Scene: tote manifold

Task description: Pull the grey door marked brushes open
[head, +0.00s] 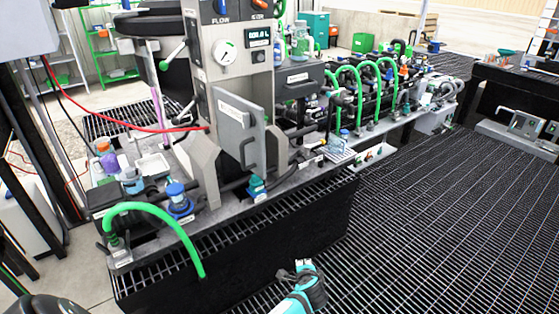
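A grey door (232,135) with a small pale label sits on the front of the grey upright panel, below the gauge. The label is too small to read.
A green hose (160,215) arches over the bench's front left. A teal-capped fitting (257,186) stands just below the door, and a blue-capped one (177,195) is to its left. More green hoses (385,75) run behind on the right. The dark grating floor (430,220) is clear.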

